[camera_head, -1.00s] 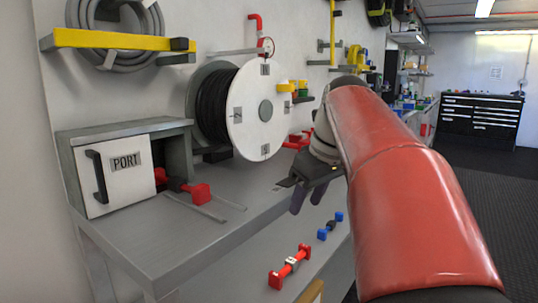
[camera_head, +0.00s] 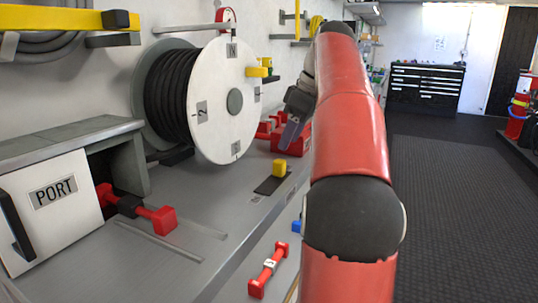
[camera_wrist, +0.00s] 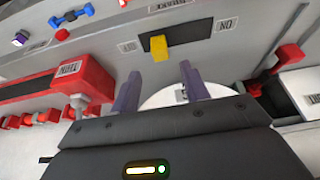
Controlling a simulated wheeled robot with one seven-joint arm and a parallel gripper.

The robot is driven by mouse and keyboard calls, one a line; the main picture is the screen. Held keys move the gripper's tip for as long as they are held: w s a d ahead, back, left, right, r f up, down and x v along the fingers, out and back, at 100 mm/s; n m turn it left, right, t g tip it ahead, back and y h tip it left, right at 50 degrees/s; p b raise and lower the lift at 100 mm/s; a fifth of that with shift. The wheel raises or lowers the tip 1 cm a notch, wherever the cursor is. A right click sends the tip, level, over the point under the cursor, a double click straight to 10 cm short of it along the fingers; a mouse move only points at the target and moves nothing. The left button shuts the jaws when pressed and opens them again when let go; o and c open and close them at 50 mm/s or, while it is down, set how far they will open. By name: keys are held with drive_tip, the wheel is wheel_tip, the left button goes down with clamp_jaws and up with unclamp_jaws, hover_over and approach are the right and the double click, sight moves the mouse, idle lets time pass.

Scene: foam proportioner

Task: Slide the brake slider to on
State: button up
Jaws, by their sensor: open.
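The brake slider has a yellow knob (camera_head: 279,167) on a short black slot (camera_head: 268,184) in the grey bench top, in front of the reel. In the wrist view the yellow knob (camera_wrist: 158,48) sits near the left end of the black slot (camera_wrist: 190,40). The ON label (camera_wrist: 225,24) is upside down beyond the slot's right end; a blurred label (camera_wrist: 127,46) lies by the left end. My gripper (camera_wrist: 158,76) is open, its purple fingers apart and empty, with the knob beyond them. In the head view my gripper (camera_head: 289,135) hangs above the bench, past the knob.
The white hose reel (camera_head: 236,100) stands left of my gripper. A red box (camera_head: 290,136) is behind my gripper. A PORT door (camera_head: 50,210) and a red-ended handle (camera_head: 155,218) are at the left. A red handle (camera_head: 267,270) is on the bench front.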

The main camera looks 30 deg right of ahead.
sight(280, 160)
drive_tip(key=x, duration=0.7)
drive_tip(key=shift+a+f+b, duration=0.1)
drive_tip(key=shift+f+b, duration=0.2)
clamp_jaws()
